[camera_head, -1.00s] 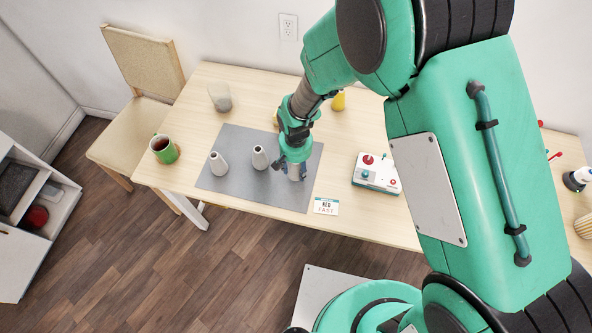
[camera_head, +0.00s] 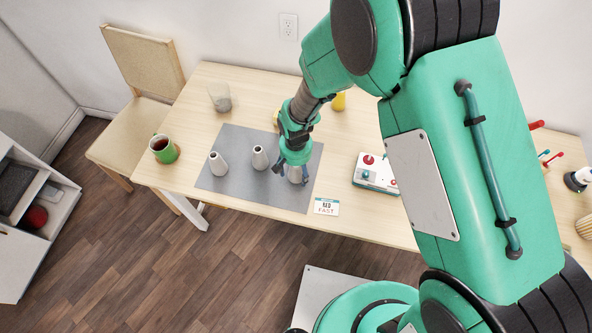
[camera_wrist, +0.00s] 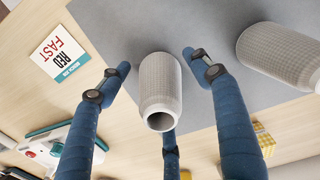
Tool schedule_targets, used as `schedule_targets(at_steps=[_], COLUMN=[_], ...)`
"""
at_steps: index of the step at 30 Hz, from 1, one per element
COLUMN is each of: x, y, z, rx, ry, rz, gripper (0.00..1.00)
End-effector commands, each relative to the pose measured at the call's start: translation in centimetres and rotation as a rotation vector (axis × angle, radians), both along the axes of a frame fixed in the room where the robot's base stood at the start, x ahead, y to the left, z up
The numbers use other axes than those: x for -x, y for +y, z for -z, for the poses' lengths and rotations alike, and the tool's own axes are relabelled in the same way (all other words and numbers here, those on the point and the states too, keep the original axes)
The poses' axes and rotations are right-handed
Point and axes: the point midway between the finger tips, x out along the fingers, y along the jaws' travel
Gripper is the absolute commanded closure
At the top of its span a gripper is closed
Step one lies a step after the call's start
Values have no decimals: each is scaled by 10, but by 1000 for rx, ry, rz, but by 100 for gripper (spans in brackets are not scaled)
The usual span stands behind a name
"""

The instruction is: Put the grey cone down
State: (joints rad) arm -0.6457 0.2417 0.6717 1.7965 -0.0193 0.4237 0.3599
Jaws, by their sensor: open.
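A grey cone (camera_wrist: 159,82) stands on the grey mat (camera_wrist: 110,17), with its narrow open top towards the wrist camera. In the head view the same cone (camera_head: 295,176) is at the right end of a row on the mat (camera_head: 232,185), partly hidden by my gripper. My gripper (camera_wrist: 157,62) is open, its blue fingers spread around the cone with gaps at the sides. In the head view my gripper (camera_head: 290,166) is just over this cone. Two other grey cones, a left one (camera_head: 217,164) and a middle one (camera_head: 260,158), stand on the mat.
A "RED FAST" card (camera_head: 326,206) lies by the mat's front right corner. A control box (camera_head: 375,175) stands to the right. A green mug (camera_head: 164,149) and a glass (camera_head: 220,97) are at left, a yellow object (camera_head: 338,101) behind.

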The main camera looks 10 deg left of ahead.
Motion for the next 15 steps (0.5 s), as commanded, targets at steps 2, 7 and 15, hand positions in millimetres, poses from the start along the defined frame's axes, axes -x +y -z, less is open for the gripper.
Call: schedule_targets(at_steps=[2, 7, 15], x=[0, 0, 0], y=[0, 0, 0], z=[-1, -9, -42], rx=[0, -2, -2], ry=[0, -2, -2], rz=[0, 0, 0], gripper=[36, 36, 36])
